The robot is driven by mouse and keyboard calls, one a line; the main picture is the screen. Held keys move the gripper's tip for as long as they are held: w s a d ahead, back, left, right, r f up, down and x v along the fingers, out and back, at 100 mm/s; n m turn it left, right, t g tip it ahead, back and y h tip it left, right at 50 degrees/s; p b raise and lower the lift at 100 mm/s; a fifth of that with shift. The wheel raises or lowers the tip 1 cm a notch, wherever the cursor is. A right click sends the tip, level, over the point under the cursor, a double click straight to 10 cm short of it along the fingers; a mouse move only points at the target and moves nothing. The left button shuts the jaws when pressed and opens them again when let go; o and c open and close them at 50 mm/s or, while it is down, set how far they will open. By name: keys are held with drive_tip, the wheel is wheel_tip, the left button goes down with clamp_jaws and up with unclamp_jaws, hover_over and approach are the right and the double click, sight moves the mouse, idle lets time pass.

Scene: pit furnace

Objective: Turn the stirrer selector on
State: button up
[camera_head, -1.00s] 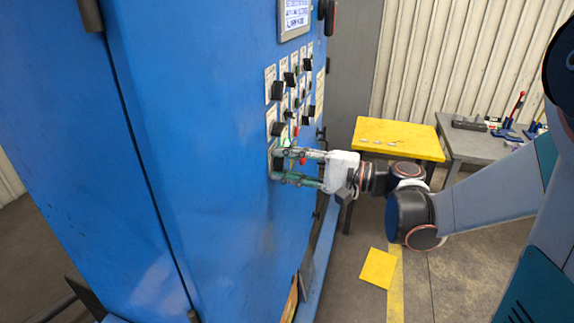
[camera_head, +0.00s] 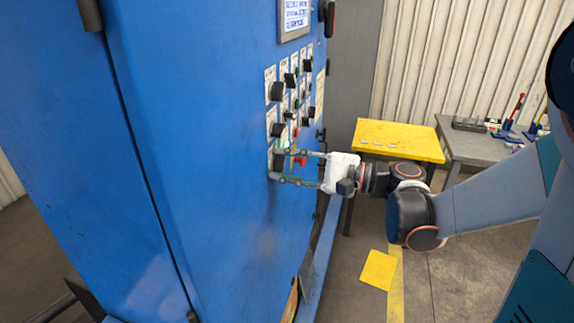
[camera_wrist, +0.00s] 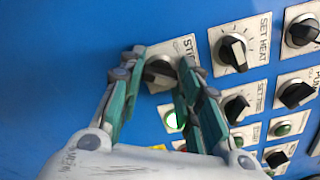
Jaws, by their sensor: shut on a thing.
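The stirrer selector (camera_wrist: 160,72) is a black knob on a white plate, whose label is partly hidden and reads "STI" in the wrist view. My gripper (camera_wrist: 162,60) is shut on this knob, with one green-padded finger on each side. The knob's pointer direction is hard to read between the fingers. In the head view my gripper (camera_head: 274,163) reaches the lower near corner of the panel, its fingertips at the blue cabinet (camera_head: 220,190); the knob is mostly hidden there. A green lamp (camera_wrist: 172,121) glows beside the selector in the wrist view.
The "SET HEAT" knob (camera_wrist: 233,50) sits close beside my fingers, with several more knobs and lamps beyond. A display (camera_head: 295,14) is above the panel. A yellow table (camera_head: 400,138) and a grey bench (camera_head: 475,145) stand behind my arm.

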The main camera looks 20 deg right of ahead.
drive_tip(key=o, duration=1)
drive_tip(key=shift+o, duration=0.2)
drive_tip(key=v, duration=1.2)
